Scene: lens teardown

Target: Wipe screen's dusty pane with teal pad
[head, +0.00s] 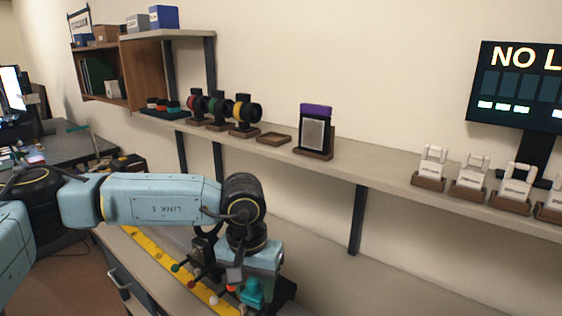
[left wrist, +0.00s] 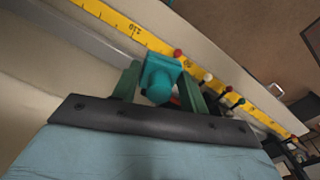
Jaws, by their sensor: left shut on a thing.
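The screen (head: 313,133) stands upright on the wall shelf, with a dark frame, a purple top bar and a wooden base. Its pane (head: 313,134) looks grey and dull. My left gripper (head: 252,298) is low over the workbench, below and left of the screen and well apart from it. It is shut on the teal pad (head: 253,291), a block with a round knob. In the left wrist view the pad (left wrist: 160,80) sits between the green fingers of the gripper (left wrist: 158,88). Its wiping face cannot be made out. My right gripper is not in view.
The shelf (head: 372,169) carries an empty wooden tray (head: 273,139), several coloured lens holders (head: 243,113) left of the screen and several white holders (head: 430,165) at right.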

